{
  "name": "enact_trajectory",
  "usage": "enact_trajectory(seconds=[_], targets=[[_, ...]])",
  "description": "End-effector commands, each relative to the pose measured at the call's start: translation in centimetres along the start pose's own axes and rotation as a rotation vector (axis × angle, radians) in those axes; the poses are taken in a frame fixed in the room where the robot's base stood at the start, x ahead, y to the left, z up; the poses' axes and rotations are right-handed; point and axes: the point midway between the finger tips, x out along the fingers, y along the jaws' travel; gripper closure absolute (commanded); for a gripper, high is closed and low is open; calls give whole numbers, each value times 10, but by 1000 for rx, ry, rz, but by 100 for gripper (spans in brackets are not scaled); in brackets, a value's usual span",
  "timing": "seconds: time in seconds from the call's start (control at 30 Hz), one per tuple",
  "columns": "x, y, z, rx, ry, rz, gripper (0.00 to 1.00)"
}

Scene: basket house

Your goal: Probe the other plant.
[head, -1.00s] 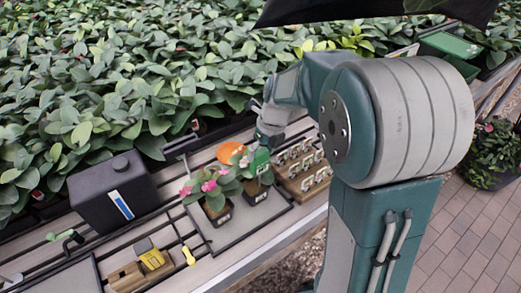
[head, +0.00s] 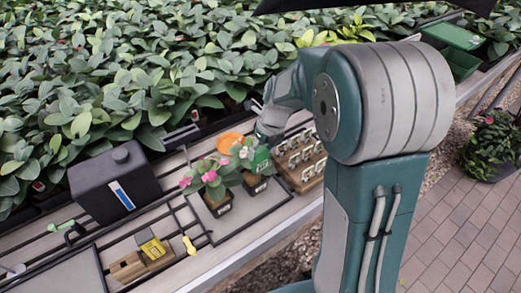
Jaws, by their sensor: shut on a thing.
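My gripper (head: 264,136) is shut on a green probe meter (head: 262,159). The meter is right over the white-flowered potted plant (head: 243,153), against its leaves. I cannot tell whether its tip is in the soil. This plant's dark square pot (head: 257,185) stands upright. The pink-flowered plant (head: 209,178) stands just left of it in a similar pot (head: 219,205). Both pots are on a grey tray (head: 238,222) on the bench. My fingertips are partly hidden by the meter and leaves.
An orange dish (head: 230,141) lies behind the pots. A wooden rack of labels (head: 299,164) is close on the right. Dense foliage fills the back.

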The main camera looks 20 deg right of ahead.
Motion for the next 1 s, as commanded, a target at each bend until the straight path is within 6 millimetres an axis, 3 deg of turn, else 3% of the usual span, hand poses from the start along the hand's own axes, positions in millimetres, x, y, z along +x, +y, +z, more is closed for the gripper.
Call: enact_trajectory(seconds=[0.63,1.0], targets=[[24,-6,-3,1,1,1,81],[26,-6,-3,0,0,0,81]])
